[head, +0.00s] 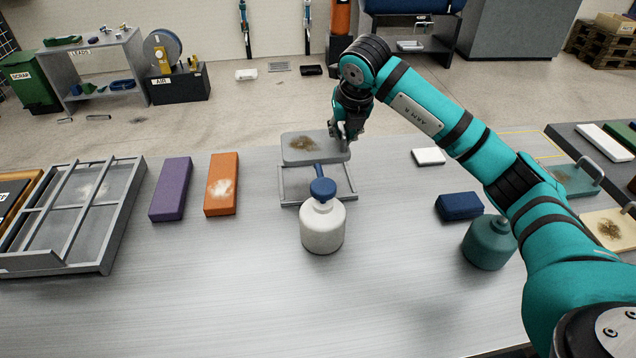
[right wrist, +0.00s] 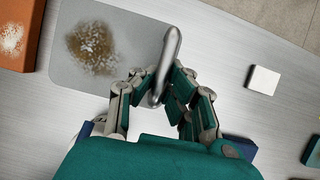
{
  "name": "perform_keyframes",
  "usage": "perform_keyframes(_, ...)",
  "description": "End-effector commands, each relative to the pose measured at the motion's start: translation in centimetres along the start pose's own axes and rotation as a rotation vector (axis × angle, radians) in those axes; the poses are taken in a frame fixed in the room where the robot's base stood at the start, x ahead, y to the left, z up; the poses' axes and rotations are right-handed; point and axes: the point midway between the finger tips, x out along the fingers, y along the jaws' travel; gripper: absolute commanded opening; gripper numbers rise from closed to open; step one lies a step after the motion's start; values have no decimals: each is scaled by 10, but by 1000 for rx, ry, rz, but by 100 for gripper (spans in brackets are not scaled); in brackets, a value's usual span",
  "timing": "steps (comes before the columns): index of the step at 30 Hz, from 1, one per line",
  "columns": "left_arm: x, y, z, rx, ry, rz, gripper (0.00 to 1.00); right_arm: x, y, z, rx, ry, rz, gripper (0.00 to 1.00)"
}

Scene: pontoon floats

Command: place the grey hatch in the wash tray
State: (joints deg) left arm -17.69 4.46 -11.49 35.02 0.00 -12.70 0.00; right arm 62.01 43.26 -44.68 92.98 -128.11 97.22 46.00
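The grey hatch (head: 327,156) is a flat rounded plate with a brown dirty patch and a metal bar handle. It also shows in the right wrist view (right wrist: 70,70). My right gripper (head: 347,134) is at its handle; in the right wrist view the fingers (right wrist: 160,90) close in on both sides of the silver bar. The hatch overlaps the back of a small grey barred tray (head: 288,190) in the head view; I cannot tell the gap between them. A larger grey barred tray (head: 122,225) lies at left. No label tells which is the wash tray. My left gripper is out of view.
A white bottle with a blue top (head: 322,228) stands at the small tray's front. A teal bottle (head: 489,243), blue block (head: 460,207) and white block (head: 429,156) are at right. Orange (head: 222,172) and purple (head: 171,190) blocks lie left. The front middle of the table is clear.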

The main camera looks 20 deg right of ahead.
Motion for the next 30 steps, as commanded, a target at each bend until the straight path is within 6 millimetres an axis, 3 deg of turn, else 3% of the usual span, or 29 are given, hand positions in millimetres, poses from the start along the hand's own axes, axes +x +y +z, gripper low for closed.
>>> perform_keyframes(9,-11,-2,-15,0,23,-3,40,46,-3,-21,2,2,-5,0)
perform_keyframes(21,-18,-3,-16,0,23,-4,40,84,-4,-39,2,3,-5,0)
perform_keyframes(30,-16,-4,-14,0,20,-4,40,89,-4,-40,2,0,-3,0)
